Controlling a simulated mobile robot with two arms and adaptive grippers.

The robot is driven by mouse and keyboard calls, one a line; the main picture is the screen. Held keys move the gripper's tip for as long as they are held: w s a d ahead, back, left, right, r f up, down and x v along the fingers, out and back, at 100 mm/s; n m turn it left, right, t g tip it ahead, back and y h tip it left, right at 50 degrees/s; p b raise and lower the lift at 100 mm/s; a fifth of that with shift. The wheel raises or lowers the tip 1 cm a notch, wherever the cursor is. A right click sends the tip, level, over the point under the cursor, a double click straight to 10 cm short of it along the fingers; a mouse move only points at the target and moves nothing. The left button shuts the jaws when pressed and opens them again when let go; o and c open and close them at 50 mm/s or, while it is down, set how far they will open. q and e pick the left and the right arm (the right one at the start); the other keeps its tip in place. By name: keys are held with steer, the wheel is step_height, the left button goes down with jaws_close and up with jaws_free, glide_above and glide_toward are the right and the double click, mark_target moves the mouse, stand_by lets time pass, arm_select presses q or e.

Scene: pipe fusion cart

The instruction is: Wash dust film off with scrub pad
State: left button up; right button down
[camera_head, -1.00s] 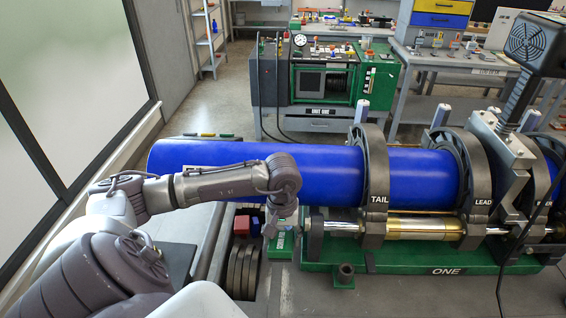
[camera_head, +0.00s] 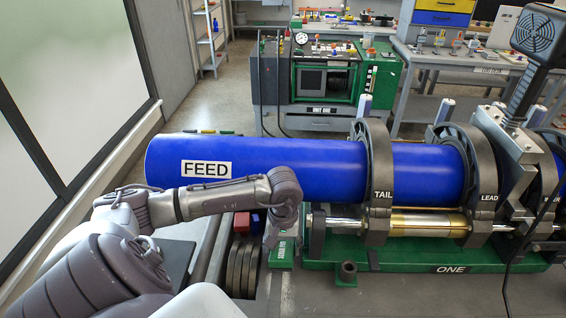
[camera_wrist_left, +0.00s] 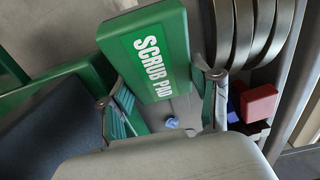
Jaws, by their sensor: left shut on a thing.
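The green scrub pad (camera_wrist_left: 150,50), with white "SCRUB PAD" lettering, lies between the fingers of my left gripper (camera_wrist_left: 162,88) in the left wrist view. The gripper is shut on it. The blue pipe marked FEED (camera_head: 270,160) lies level through the TAIL and LEAD clamps. I cannot make out a dust film on it. My right gripper is not in view.
The TAIL clamp (camera_head: 375,185) and the green machine base (camera_head: 425,256) stand right of the pad. Dark rings (camera_wrist_left: 255,30) and a red block (camera_wrist_left: 260,102) are close to the gripper. A green workbench unit (camera_head: 375,85) stands behind.

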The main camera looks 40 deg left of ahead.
mark_target(282, 255)
arm_select(q)
steer(key=shift+f, duration=0.1)
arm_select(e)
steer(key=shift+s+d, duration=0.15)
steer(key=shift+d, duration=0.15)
arm_select(q)
steer(key=shift+f+b, duration=0.3)
steer(key=shift+b, duration=0.15)
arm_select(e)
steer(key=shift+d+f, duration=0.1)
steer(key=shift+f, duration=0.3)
